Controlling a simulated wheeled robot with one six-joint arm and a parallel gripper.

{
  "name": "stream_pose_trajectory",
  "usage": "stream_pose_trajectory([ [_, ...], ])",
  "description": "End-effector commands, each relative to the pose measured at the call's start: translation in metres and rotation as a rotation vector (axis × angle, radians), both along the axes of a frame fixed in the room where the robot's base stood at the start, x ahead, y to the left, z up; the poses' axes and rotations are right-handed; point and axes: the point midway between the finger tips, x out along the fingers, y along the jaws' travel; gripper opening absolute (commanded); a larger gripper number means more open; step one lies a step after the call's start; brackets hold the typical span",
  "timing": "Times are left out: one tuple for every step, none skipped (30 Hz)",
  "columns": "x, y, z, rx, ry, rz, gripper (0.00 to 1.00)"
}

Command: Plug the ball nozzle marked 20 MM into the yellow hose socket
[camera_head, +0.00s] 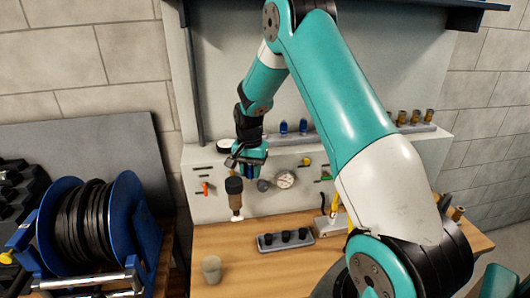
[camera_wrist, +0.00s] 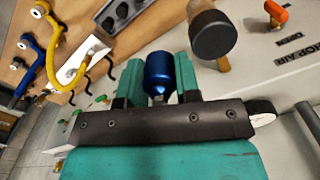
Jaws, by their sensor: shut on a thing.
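My gripper (camera_head: 250,160) is in front of the panel, above the bench. It is shut on a blue nozzle (camera_wrist: 159,70), which sits between the two teal fingers in the wrist view; its blue also shows in the head view (camera_head: 259,171). No size mark is readable on it. A yellow curved hose end (camera_wrist: 66,48) rises from a pale plate in the wrist view, left of the held nozzle and apart from it. In the head view the yellow hose (camera_head: 335,203) stands partly behind my arm. I cannot make out its socket opening.
Two blue nozzles (camera_head: 293,127) and several brass-coloured ones (camera_head: 415,118) stand on the ledge. A black-headed mallet-like tool (camera_wrist: 212,36) is close to my gripper. A grey tray (camera_head: 286,240) holds black pieces. A blue hose (camera_wrist: 26,62) stands beside the yellow one. A cup (camera_head: 211,269) stands at the bench front.

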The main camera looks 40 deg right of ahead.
Motion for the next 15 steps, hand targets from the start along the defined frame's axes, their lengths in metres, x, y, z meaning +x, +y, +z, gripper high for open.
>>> stream_pose_trajectory([
  [-0.005,0.019,-0.01,0.002,0.005,0.106,0.0],
  [-0.008,0.03,-0.016,0.003,0.005,0.178,0.0],
  [-0.013,0.045,-0.025,0.002,0.006,0.278,0.0],
  [-0.017,0.057,-0.032,0.002,0.006,0.356,0.0],
  [-0.022,0.068,-0.04,0.002,0.006,0.432,0.0],
  [-0.028,0.082,-0.052,0.003,0.007,0.533,0.0],
  [-0.033,0.091,-0.061,0.002,0.006,0.605,0.0],
  [-0.038,0.1,-0.071,0.002,0.005,0.674,0.0],
  [-0.045,0.11,-0.087,0.002,0.005,0.756,0.0],
  [-0.049,0.117,-0.099,0.001,0.005,0.81,0.0],
  [-0.052,0.122,-0.11,0.001,0.003,0.855,0.0],
  [-0.055,0.127,-0.122,0.0,0.003,0.897,0.0],
  [-0.057,0.129,-0.131,0.0,0.001,0.921,0.0],
  [-0.059,0.132,-0.14,0.0,0.001,0.943,0.0],
  [-0.06,0.134,-0.152,0.0,0.001,0.964,0.0],
])
